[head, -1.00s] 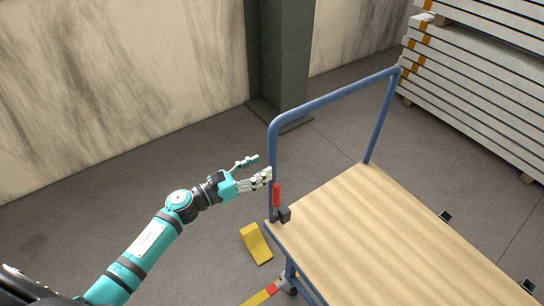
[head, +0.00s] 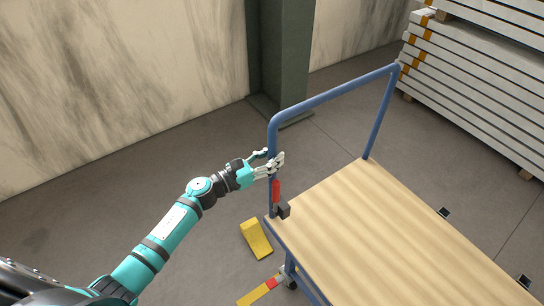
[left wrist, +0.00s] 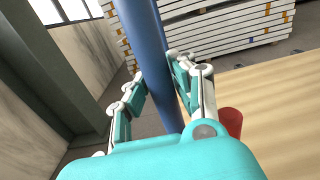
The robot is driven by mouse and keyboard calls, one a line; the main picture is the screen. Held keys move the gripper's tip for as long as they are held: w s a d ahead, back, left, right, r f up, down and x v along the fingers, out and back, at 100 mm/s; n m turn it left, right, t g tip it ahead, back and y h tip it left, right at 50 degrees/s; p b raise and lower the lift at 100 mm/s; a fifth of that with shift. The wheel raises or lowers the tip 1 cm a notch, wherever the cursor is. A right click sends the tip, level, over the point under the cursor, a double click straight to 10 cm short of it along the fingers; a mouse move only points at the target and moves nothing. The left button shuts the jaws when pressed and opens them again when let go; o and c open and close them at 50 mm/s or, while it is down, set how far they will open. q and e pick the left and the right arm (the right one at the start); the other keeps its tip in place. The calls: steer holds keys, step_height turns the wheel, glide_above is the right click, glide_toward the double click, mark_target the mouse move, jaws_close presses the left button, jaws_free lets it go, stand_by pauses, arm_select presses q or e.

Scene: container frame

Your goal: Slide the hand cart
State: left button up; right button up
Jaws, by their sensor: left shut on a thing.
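The hand cart has a flat wooden deck (head: 390,230) and a blue tube handle frame (head: 330,95) standing at its far end. My left gripper (head: 272,163) is shut on the left upright of this frame, above the red lever (head: 276,190). In the left wrist view, the blue upright (left wrist: 155,65) runs between the two fingers of the left gripper (left wrist: 160,90). The red lever (left wrist: 231,122) shows in part to the right of the fingers. My right gripper is not in view.
A yellow wedge (head: 256,239) lies on the floor left of the cart, near a red and yellow bar (head: 262,291). A green column (head: 282,55) stands by the wall behind. Stacked white panels (head: 480,85) are at the back right. Bare floor lies to the left.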

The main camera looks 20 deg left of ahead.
arm_select(q)
jaws_close()
steer(key=s+d, duration=0.9)
steer(key=d, duration=0.3)
steer(key=shift+s, duration=0.15)
steer(key=o, duration=0.9)
jaws_free()
steer(key=v, duration=1.2)
